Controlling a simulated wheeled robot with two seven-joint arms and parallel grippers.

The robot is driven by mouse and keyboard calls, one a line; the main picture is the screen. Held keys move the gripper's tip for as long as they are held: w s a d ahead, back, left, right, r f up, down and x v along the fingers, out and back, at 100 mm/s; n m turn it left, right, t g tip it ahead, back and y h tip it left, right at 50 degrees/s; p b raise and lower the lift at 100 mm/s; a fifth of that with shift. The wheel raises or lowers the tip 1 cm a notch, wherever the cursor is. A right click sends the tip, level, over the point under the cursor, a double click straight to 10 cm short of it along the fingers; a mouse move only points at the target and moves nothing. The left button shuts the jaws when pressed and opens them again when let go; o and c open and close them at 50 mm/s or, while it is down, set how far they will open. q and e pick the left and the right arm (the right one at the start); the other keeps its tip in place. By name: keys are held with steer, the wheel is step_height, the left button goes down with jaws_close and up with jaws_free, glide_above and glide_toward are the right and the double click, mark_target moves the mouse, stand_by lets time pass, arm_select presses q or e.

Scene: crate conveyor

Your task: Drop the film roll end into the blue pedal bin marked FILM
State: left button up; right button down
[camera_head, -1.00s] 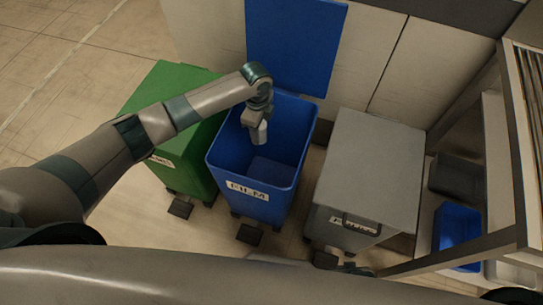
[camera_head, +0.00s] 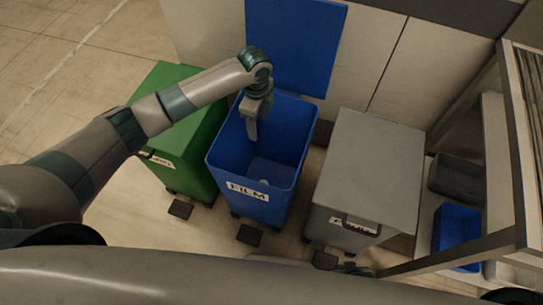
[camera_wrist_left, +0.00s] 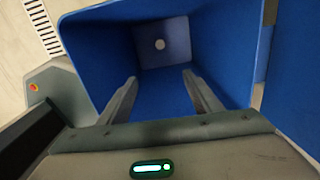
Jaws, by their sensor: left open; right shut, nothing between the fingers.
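The blue pedal bin (camera_head: 222,165) marked FILM stands open in the middle of the head view, its lid (camera_head: 295,45) raised behind it. The film roll end shows as a small pale spot (camera_head: 263,182) low inside the bin. In the left wrist view the roll end (camera_wrist_left: 159,44) is a pale round shape on the bin floor, apart from my fingers. My left gripper (camera_head: 252,138) is over the bin's opening, pointing down, open and empty; its two fingers (camera_wrist_left: 160,78) show spread apart. My right gripper (camera_head: 356,269) barely shows at the bottom edge, shut and empty.
A green bin (camera_head: 180,120) stands close on the left and a grey lidded bin (camera_head: 370,165) on the right. Pedals stick out in front. A rack (camera_head: 480,245) with a small blue crate (camera_head: 458,232) is at the right. The left floor is clear.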

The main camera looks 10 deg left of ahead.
arm_select(q)
step_height(320, 180, up, 12)
steer(key=shift+r, duration=0.15)
stand_by(1.1)
